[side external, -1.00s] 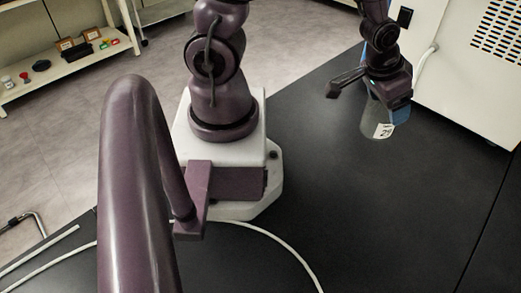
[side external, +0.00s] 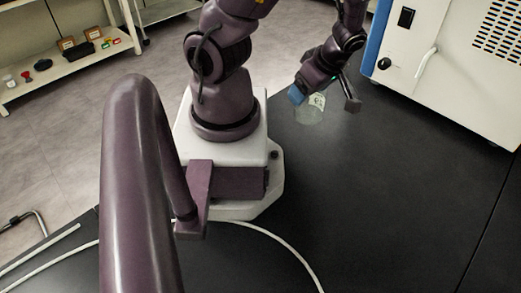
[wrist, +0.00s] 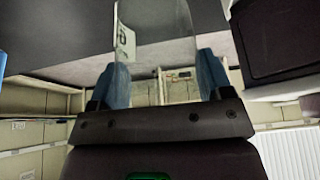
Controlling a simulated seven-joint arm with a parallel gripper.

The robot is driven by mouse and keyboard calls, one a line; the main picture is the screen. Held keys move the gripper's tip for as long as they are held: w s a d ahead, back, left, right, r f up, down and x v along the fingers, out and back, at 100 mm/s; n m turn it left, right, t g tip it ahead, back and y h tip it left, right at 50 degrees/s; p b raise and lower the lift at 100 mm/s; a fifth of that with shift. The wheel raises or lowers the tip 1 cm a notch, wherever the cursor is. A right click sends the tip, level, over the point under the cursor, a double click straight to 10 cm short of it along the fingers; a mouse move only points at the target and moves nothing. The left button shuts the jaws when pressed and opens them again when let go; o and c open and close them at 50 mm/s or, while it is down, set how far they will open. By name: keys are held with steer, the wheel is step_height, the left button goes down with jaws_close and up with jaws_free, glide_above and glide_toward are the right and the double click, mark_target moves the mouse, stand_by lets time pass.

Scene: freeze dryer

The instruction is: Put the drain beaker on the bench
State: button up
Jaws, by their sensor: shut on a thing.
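The drain beaker (side external: 310,111) is clear glass with a white label. In the side external view it hangs beneath my gripper (side external: 325,95), over the black bench (side external: 400,190), close to the right of my base. Whether its bottom touches the bench I cannot tell. In the wrist view the beaker (wrist: 155,35) stands between the two blue finger pads of my gripper (wrist: 165,80), which are shut on it. Its label shows on the left part of the glass.
The white freeze dryer (side external: 450,65) with a hose, a black switch and vents stands at the back right of the bench. A white cable (side external: 285,240) lies on the bench at the front. The bench's middle and right are clear. Shelves (side external: 70,55) with small items stand at the left.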

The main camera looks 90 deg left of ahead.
mark_target(296, 112)
steer(key=n, duration=0.2)
steer(key=s+n+h, duration=0.1)
steer(key=n, duration=0.1)
steer(key=s+n+g+h, duration=0.1)
steer(key=n, duration=0.1)
steer(key=shift+s+r, duration=0.25)
steer(key=shift+s+d+f+n+h, duration=0.1)
steer(key=shift+f+n+h, duration=0.15)
steer(key=shift+f+n, duration=0.7)
steer(key=shift+s+d+f+n+h, duration=0.15)
steer(key=shift+f+n+h, duration=0.15)
steer(key=shift+f, duration=1.4)
steer(key=shift+d+f+n+h, duration=0.1)
steer(key=shift+f+n+h, duration=0.3)
steer(key=shift+f, duration=0.9)
steer(key=o, duration=1)
steer(key=shift+f, duration=0.1)
